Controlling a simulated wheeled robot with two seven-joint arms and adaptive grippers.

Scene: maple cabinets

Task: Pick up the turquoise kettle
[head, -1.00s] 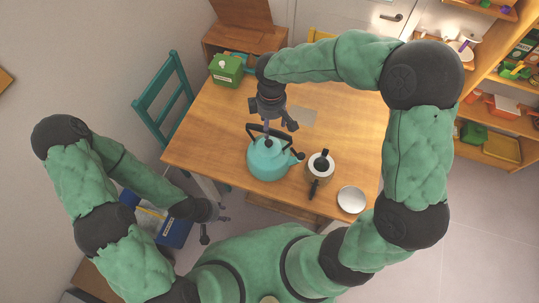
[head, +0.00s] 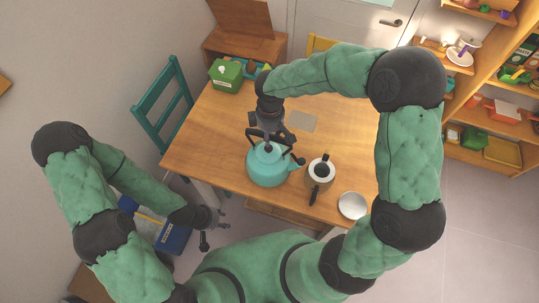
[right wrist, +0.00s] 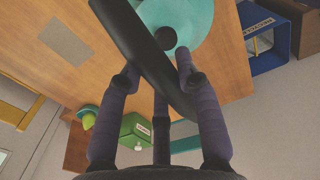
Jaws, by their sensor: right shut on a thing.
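In the right wrist view the fingers (right wrist: 155,75) lie on both sides of the dark handle (right wrist: 148,45), with the turquoise kettle body (right wrist: 190,15) beyond. I cannot tell whether the kettle's base is clear of the table. My left gripper (head: 214,228) is open and empty, low in front of the table's left corner.
A pot with a black handle (head: 321,172) stands close right of the kettle, near a white round dish (head: 352,205). A green box (head: 226,75) is at the table's back left. A teal chair (head: 163,105) stands left. The table's right part is clear.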

